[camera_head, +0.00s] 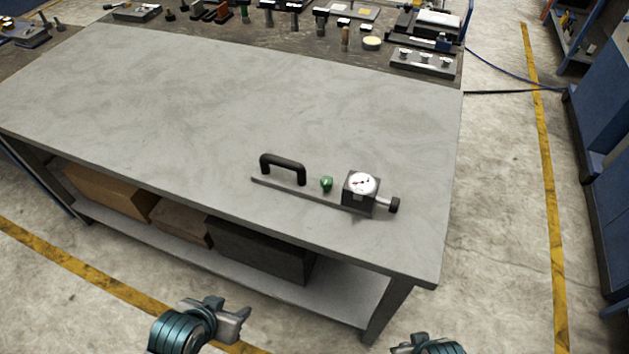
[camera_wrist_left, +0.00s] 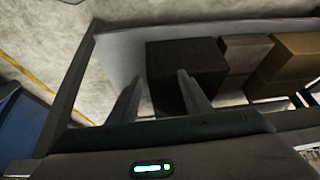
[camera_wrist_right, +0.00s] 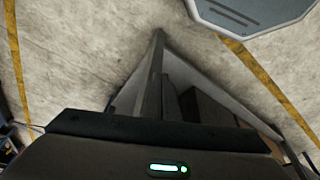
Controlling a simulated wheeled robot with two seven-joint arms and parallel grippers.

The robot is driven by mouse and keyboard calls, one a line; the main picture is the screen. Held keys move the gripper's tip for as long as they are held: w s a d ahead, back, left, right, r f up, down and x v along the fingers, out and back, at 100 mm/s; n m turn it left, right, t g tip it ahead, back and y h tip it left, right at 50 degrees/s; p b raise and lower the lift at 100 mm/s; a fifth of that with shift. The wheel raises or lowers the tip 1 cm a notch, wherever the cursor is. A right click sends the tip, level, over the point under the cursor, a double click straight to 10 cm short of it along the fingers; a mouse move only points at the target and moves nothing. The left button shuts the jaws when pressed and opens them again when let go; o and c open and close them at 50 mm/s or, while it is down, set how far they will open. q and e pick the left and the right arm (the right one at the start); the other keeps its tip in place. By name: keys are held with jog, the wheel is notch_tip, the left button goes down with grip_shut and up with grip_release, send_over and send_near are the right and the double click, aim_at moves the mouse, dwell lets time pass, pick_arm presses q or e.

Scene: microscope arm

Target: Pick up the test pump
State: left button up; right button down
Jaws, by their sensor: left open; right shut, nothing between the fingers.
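The test pump (camera_head: 360,190) lies near the front right edge of the grey-topped table. It has a long flat base, a black arched handle (camera_head: 283,169) at its left, a green knob (camera_head: 327,184), and a block with a round white dial and a dark knob at the right end. My left gripper (camera_head: 232,320) is open and empty, in front of the table and below its top. Its two spread fingers show in the left wrist view (camera_wrist_left: 160,95). My right gripper (camera_head: 402,348) is shut and empty at the bottom edge of the head view, mostly cut off. Neither gripper touches the pump.
The grey tabletop (camera_head: 200,110) is clear around the pump. Its front edge and a leg stand between my grippers and the pump. Boxes (camera_head: 265,250) sit on the lower shelf. A dark bench at the back holds many small tools. Blue cabinets stand at right.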

jog(key=s+d+f+g+p, duration=0.1)
jog(key=s+f, duration=0.3)
jog(key=f, duration=0.6)
jog(key=s+f, duration=0.3)
jog(key=f, duration=0.7)
pick_arm(q)
jog(key=w+d+r+m+t+h, duration=0.1)
jog(key=w+d+r+h, duration=0.1)
jog(key=r, duration=0.5)
jog(key=w+d+r+m+t+h, duration=0.2)
jog(key=w+d+r+h, duration=0.1)
jog(key=w+r, duration=0.3)
jog(key=w+d+r+m+t+h, duration=0.1)
jog(key=w+d+r+m+h, duration=0.1)
jog(key=w+d+r, duration=0.2)
notch_tip(320, 180, up, 4)
jog(key=shift+f+t+h, duration=0.1)
jog(key=shift+t+h, duration=0.3)
pick_arm(e)
jog(key=s+d+f+g, duration=0.1)
jog(key=s+d+f, duration=0.1)
jog(key=s+f, duration=1)
jog(key=s, duration=0.3)
jog(key=shift+d, duration=0.4)
pick_arm(q)
jog(key=shift+w, duration=0.15)
